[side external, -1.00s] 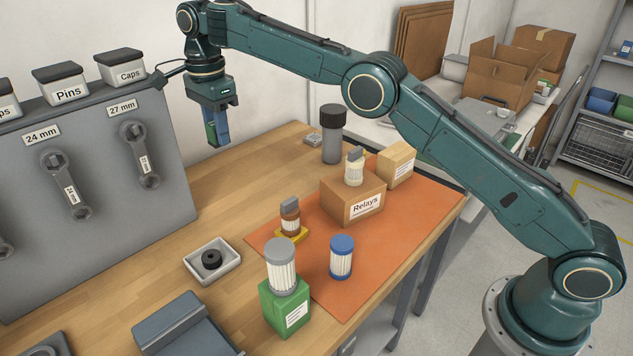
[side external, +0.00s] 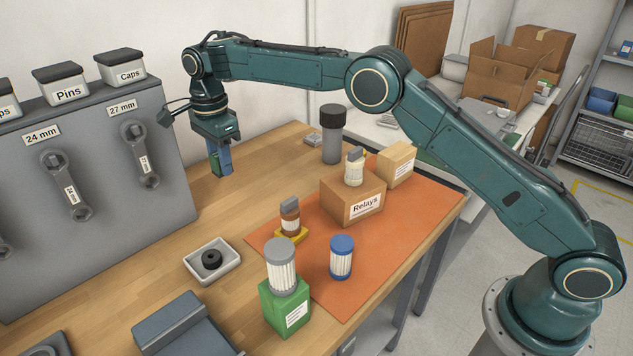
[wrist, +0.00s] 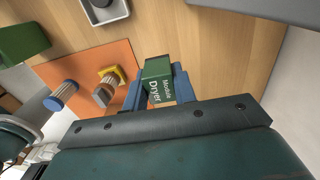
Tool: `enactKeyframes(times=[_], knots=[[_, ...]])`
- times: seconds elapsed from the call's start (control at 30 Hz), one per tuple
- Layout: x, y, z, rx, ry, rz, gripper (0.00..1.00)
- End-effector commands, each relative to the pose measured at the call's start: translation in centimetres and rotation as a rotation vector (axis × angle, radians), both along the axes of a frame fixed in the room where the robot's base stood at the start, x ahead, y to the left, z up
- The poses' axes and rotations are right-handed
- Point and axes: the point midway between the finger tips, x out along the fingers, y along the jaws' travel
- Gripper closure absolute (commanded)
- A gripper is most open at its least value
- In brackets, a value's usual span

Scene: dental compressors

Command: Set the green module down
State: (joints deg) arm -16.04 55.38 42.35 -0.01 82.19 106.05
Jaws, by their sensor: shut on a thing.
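My gripper (side external: 222,160) is shut on the green module (wrist: 157,82), which has "Dryer Module" lettering. In the side external view a strip of its green side shows beside the blue fingers. In the wrist view the module sits between the two blue fingers, its lettered face towards the camera. The gripper points down over the back left part of the wooden table (side external: 275,170), right of the grey tool panel. Whether the module's bottom touches the table cannot be told.
The grey tool panel (side external: 100,180) stands close on the left. A dark-capped jar (side external: 332,135) stands to the right. The orange mat (side external: 325,290) holds the Relays box (side external: 352,200) and several filters. A white tray (side external: 228,268) lies in front. Bare wood surrounds the gripper.

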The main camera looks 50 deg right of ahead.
Motion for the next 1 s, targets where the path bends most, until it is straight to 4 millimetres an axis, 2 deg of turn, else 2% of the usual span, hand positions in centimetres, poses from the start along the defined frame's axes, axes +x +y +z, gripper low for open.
enactKeyframes(times=[0.1,0.33,0.5,0.77,1.0], knots=[[-0.1,0.0,-2.5,-0.001,0.005,0.0,0.96],[0.0,0.0,-6.3,-0.001,0.003,0.0,0.96],[0.0,0.0,-7.5,0.0,0.001,0.0,0.96],[0.0,0.0,-7.8,-0.001,0.002,0.0,0.96],[-0.1,0.0,-10.4,-0.001,0.004,0.0,0.96]])
